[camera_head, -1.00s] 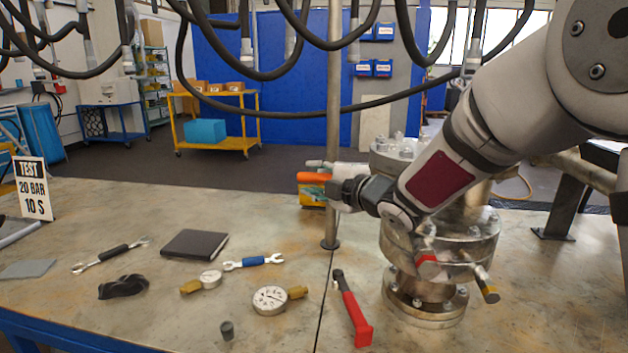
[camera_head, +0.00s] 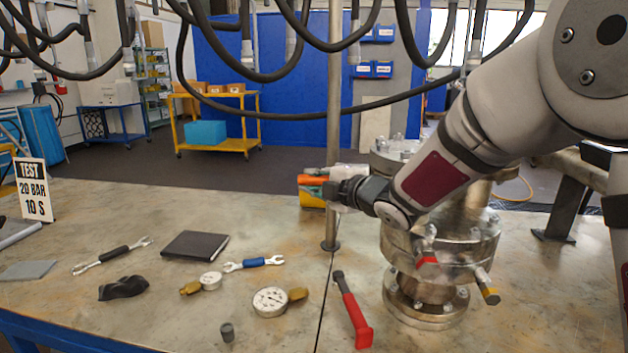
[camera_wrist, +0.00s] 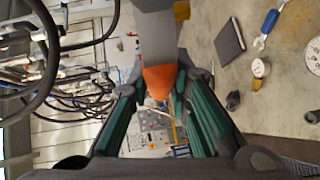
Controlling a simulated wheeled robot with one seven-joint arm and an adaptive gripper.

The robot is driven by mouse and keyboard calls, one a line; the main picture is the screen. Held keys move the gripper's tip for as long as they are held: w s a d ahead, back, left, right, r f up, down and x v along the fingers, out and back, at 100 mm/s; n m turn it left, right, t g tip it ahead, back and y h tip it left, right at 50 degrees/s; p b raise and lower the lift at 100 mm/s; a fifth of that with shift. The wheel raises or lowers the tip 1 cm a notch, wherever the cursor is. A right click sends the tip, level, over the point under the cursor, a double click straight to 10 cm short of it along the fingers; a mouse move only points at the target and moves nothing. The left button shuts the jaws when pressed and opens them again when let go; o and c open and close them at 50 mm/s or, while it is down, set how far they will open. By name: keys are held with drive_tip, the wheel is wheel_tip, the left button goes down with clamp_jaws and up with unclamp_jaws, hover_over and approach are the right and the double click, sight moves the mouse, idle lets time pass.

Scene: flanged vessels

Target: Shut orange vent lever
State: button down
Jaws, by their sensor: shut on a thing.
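The orange vent lever shows its orange end (camera_head: 312,180) at my gripper's tip, left of the steel vessel. In the wrist view its grey shank comes down from the top edge and ends in the orange grip (camera_wrist: 160,80) between the green-padded fingers. My gripper (camera_head: 322,180) is shut on the orange lever; it also shows in the wrist view (camera_wrist: 165,100). The flanged steel vessel (camera_head: 440,240) stands behind and below my arm. My arm hides part of the vessel and the lever's root.
A red-tipped lever (camera_head: 427,258) and a yellow-tipped lever (camera_head: 488,290) stick out low on the vessel. A steel post (camera_head: 333,120) stands close to my gripper. A red-handled tool (camera_head: 352,312), gauges (camera_head: 270,300) and wrenches lie on the bench (camera_head: 190,330). Hoses hang above.

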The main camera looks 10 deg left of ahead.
drive_tip(key=d+f+n+g+h+p, duration=0.3)
drive_tip(key=d+f+n+h+p, duration=0.4)
drive_tip(key=h+p, duration=0.3)
drive_tip(key=shift+s+d+f+n+h, duration=0.15)
drive_tip(key=shift+d+f+n+h, duration=0.3)
drive_tip(key=shift+h, duration=1.15)
drive_tip(key=shift+d, duration=0.15)
drive_tip(key=c, duration=1.5)
unclamp_jaws()
drive_tip(key=shift+o, duration=0.2)
drive_tip(key=shift+r, duration=0.1)
drive_tip(key=v, duration=1.2)
